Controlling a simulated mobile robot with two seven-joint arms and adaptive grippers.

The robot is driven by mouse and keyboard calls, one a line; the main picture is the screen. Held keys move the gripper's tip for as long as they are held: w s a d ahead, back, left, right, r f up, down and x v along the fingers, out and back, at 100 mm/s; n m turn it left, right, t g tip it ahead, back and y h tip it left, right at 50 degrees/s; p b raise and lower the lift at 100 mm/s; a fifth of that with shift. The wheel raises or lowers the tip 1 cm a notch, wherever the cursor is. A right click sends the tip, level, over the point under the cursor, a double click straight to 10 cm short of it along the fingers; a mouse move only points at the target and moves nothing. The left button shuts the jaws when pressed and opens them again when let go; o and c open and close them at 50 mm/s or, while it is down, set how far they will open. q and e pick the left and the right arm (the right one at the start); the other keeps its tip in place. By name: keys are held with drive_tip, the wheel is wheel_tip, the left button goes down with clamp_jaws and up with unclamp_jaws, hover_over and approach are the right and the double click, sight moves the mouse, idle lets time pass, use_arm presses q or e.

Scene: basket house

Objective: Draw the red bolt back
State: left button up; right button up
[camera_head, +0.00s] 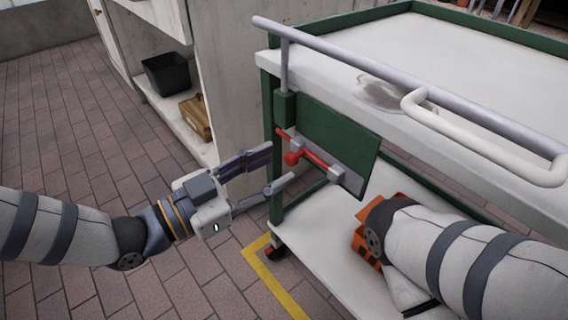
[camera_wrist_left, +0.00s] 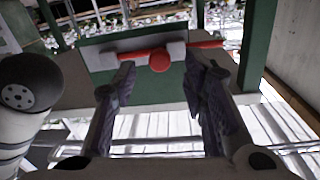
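The red bolt (camera_head: 315,158) runs through grey brackets on a dark green plate (camera_head: 338,142) at the cart's corner, with a round red knob (camera_head: 291,158) near its left part. The bolt (camera_wrist_left: 195,46) and the knob (camera_wrist_left: 160,62) also show in the left wrist view. My left gripper (camera_head: 279,167) is open and empty, just short of the knob. In the left wrist view its fingertips (camera_wrist_left: 160,72) stand to either side of the knob, with no contact visible. My right arm comes in from the right; its gripper is hidden.
The cart's white top (camera_head: 455,62) has a grey rail (camera_head: 365,52) and a pale handle (camera_head: 470,135) above the plate. An orange object (camera_head: 362,238) is on the lower shelf (camera_head: 318,235). A cabinet with a black bin (camera_head: 167,74) and wooden box (camera_head: 196,117) stands behind.

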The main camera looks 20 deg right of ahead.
sight(288, 161)
use_arm(q)
drive_tip(key=x, duration=0.3)
drive_tip(key=shift+d, duration=0.1)
drive_tip(key=shift+c, duration=0.5)
clamp_jaws()
